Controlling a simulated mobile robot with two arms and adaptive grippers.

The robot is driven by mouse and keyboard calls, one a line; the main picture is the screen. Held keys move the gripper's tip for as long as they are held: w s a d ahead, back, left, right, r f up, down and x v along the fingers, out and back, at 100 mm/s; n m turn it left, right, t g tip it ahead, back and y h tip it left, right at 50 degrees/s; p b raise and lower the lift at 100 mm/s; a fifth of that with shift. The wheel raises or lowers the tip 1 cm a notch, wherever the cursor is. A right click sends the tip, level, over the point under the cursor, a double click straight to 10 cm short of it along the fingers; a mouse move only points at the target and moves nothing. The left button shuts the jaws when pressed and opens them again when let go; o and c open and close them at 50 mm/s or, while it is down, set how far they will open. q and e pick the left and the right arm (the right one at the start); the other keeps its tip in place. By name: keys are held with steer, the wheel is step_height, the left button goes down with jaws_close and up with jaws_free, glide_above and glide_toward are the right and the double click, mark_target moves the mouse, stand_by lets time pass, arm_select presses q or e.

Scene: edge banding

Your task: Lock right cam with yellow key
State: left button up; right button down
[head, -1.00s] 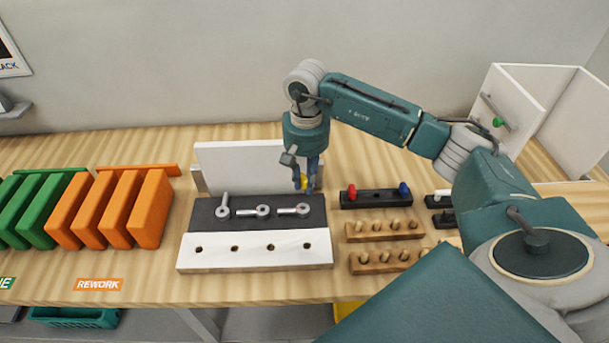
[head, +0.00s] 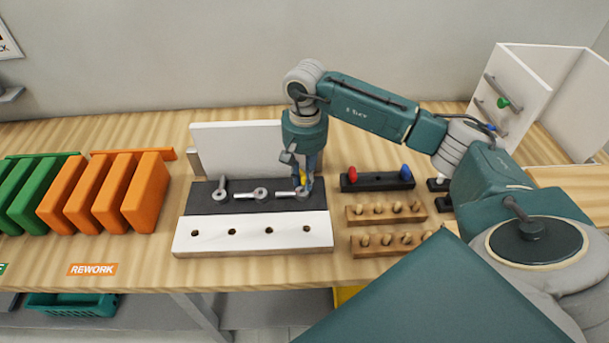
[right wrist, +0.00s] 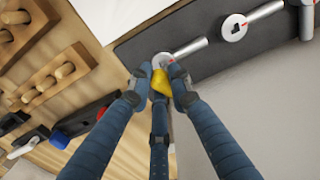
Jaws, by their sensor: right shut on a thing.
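My right gripper (head: 303,187) is shut on the yellow key (right wrist: 160,82), with its fingers pointing down over the right end of the dark strip (head: 210,209). The right cam (right wrist: 164,60) is a round metal disc with a bolt lying to its left in the head view (head: 283,193). The key tip is at or just over this cam; the fingers hide whether it sits in the slot. The middle cam (head: 261,193) has its bolt pointing left. The left cam (head: 219,195) has its bolt pointing back. My left gripper is not in view.
A black holder (head: 378,182) with a red key (head: 352,174) and a blue key (head: 406,172) stands to the right. Wooden blocks with dowels (head: 385,213) lie in front of it. A white panel (head: 235,150) stands behind the strip. Orange panels (head: 147,190) are at left.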

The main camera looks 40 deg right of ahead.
steer(key=shift+s+a, duration=0.25)
stand_by(0.7)
steer(key=shift+f+b, duration=0.2)
steer(key=shift+b, duration=0.4)
steer(key=shift+f+b, duration=0.35)
steer(key=shift+b, duration=0.05)
stand_by(0.8)
steer(key=shift+r+p, duration=1.3)
steer(key=shift+r, duration=1.7)
